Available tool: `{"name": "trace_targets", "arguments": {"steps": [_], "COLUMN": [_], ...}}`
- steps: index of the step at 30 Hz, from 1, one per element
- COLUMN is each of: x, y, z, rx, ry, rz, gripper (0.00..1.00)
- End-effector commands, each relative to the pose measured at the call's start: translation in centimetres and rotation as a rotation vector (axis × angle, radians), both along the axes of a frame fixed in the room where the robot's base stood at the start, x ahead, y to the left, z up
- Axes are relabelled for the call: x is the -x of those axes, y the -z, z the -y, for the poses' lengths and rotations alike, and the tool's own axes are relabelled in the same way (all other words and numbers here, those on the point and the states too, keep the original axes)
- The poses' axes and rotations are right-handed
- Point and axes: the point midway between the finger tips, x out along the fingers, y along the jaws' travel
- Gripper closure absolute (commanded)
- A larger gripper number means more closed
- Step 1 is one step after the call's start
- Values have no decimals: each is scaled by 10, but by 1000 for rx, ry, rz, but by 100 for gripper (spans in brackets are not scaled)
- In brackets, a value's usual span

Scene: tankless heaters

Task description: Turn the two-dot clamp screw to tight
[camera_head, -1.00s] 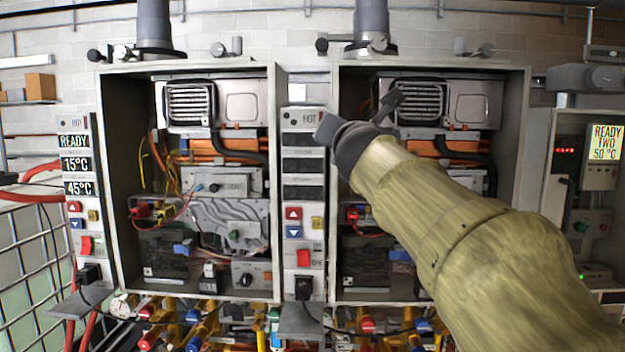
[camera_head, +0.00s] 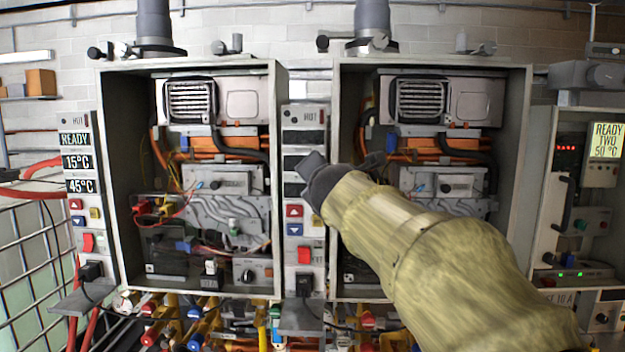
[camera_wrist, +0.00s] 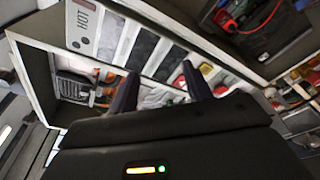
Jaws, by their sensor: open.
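My gripper (camera_head: 314,172) is in front of the narrow control panel (camera_head: 304,140) between the two open heater cabinets. In the wrist view its two dark fingers (camera_wrist: 160,88) stand apart with nothing seen held between them. The panel, marked HOT with two small dots, also shows in the wrist view (camera_wrist: 82,28). No clamp screw can be made out with certainty, and I cannot read a two-dot mark on one. Small dark knobs sit beside the flues above the cabinets: one by the left flue (camera_head: 94,54) and one by the right flue (camera_head: 322,43). The gripper touches none of them.
The left cabinet (camera_head: 107,180) and right cabinet (camera_head: 522,130) are open, with wires and pipes inside. My arm crosses the right one and hides its lower part. Coloured valves (camera_head: 195,335) crowd below. A further unit (camera_head: 540,190) stands at far right.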

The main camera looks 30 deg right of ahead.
Motion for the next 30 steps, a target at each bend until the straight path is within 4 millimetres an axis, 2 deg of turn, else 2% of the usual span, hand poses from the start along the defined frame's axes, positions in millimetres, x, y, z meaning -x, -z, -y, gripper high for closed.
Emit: {"name": "trace_targets", "arguments": {"steps": [4,7,8,11,14,15,18,20,21,24,27,30], "x": [-1,-6,-7,-11,-6,0,24,43,59,102,142,167], "y": [6,30,42,97,170,200,271,311,337,390,426,444], "z": [-2,-9,-14,-33,-58,-70,-98,-114,-125,-149,-167,-177], "rx": [-21,-119,-170,-398,-694,-816,-1105,-1261,-1355,-1553,-1675,-1731], "ry": [-1,3,6,37,124,176,349,478,577,846,1089,1248], "rz": [-4,-21,-29,-68,-126,-152,-211,-240,-257,-276,-266,-247], "gripper": [50,50,50,50,50,50,50,50,50,50,50,50]}}
